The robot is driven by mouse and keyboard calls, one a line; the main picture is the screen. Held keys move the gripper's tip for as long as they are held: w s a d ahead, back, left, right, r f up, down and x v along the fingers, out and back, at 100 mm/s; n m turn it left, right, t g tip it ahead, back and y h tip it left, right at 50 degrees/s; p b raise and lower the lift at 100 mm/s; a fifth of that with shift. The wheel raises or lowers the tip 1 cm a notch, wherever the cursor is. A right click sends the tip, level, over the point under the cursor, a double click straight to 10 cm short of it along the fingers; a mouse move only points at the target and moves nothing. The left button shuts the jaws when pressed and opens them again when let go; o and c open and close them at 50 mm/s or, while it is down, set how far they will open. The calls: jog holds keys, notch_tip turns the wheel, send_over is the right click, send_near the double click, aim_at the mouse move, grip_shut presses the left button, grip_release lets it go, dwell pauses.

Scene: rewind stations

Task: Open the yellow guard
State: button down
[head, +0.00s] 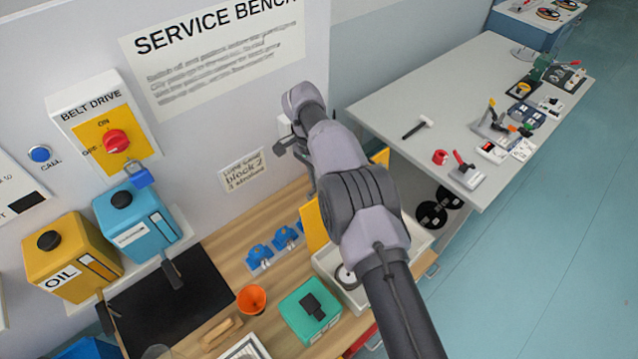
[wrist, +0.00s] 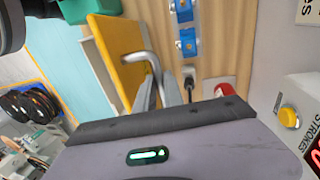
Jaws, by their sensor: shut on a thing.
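The yellow guard (wrist: 122,50) is a flat panel with a bent silver handle (wrist: 141,58) on its face. In the wrist view the tips of my gripper (wrist: 164,92) are closed at the handle. In the head view part of the guard (head: 312,226) shows left of my arm, standing steeply at a white box (head: 328,268), and a small yellow piece shows right of the arm. My arm hides the middle of the guard, the handle and the fingertips there. I cannot tell the guard's exact angle.
A green block (head: 310,311), an orange cup (head: 251,299) and blue clamps (head: 259,256) are on the wooden bench near the guard. A wall with a small notice (head: 243,169) stands close behind. A grey table (head: 440,100) with tools is at right; the blue floor beyond is clear.

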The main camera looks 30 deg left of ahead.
jog(key=c, duration=1.5)
grip_release()
jog(key=shift+w, duration=0.1)
jog(key=shift+o, duration=0.2)
jog(key=shift+r, duration=0.1)
jog(key=shift+r, duration=0.3)
jog(key=v, duration=0.3)
jog(key=shift+d, duration=0.3)
jog(key=s+d+r+b, duration=0.1)
jog(key=s+d+b, duration=0.3)
jog(key=s+d, duration=0.6)
jog(key=s, duration=0.2)
jog(key=shift+s, duration=0.3)
jog(key=shift+d+r, duration=0.1)
jog(key=shift+r, duration=0.05)
